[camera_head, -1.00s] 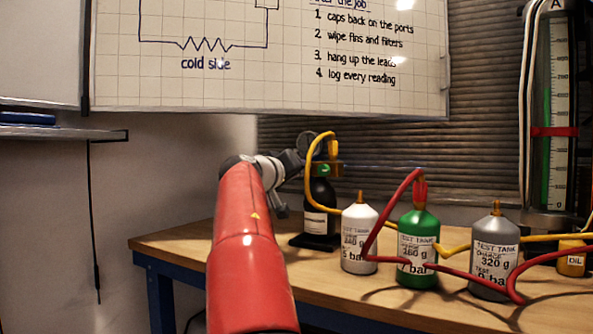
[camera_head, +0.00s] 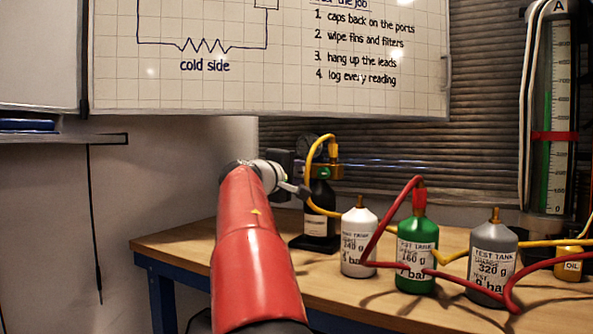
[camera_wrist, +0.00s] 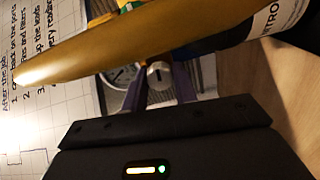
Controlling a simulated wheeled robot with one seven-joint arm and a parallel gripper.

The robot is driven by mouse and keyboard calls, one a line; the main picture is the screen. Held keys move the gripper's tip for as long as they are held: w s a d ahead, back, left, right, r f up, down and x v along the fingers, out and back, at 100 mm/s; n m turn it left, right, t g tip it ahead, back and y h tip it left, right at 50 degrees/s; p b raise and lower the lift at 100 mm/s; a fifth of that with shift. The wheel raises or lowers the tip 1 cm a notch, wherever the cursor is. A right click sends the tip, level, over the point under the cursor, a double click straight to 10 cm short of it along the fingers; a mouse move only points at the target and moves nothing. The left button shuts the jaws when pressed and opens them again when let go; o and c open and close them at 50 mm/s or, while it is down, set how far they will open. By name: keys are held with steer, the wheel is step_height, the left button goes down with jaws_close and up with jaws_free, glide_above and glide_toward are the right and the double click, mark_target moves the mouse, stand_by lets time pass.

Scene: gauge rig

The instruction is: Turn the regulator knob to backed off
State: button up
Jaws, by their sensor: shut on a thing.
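The regulator (camera_head: 330,171) is a brass body with a green part on top of a black bottle (camera_head: 318,200) on the bench. In the wrist view, the regulator knob (camera_wrist: 158,72) is a small grey round shape with a pale mark. My gripper (camera_wrist: 159,88) has its two dark fingers on either side of the knob and is shut on it. A round gauge (camera_wrist: 122,76) with a white dial is just left of the knob there. In the head view, my wrist is left of the regulator and the knob is hidden. The mark's setting is unreadable.
A yellow hose (camera_head: 309,180) loops from the regulator and crosses close before the wrist camera (camera_wrist: 130,50). White (camera_head: 359,243), green (camera_head: 417,262) and grey (camera_head: 493,268) test tanks with a red hose (camera_head: 385,216) stand right. A whiteboard (camera_head: 300,90) hangs above.

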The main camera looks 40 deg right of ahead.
steer(key=shift+f+n, duration=0.1)
steer(key=shift+n, duration=0.6)
steer(key=o, duration=1)
steer(key=b+v, duration=0.1)
steer(key=v, duration=0.6)
steer(key=shift+s+a+b, duration=0.1)
steer(key=shift+a+b, duration=0.25)
steer(key=shift+a, duration=0.1)
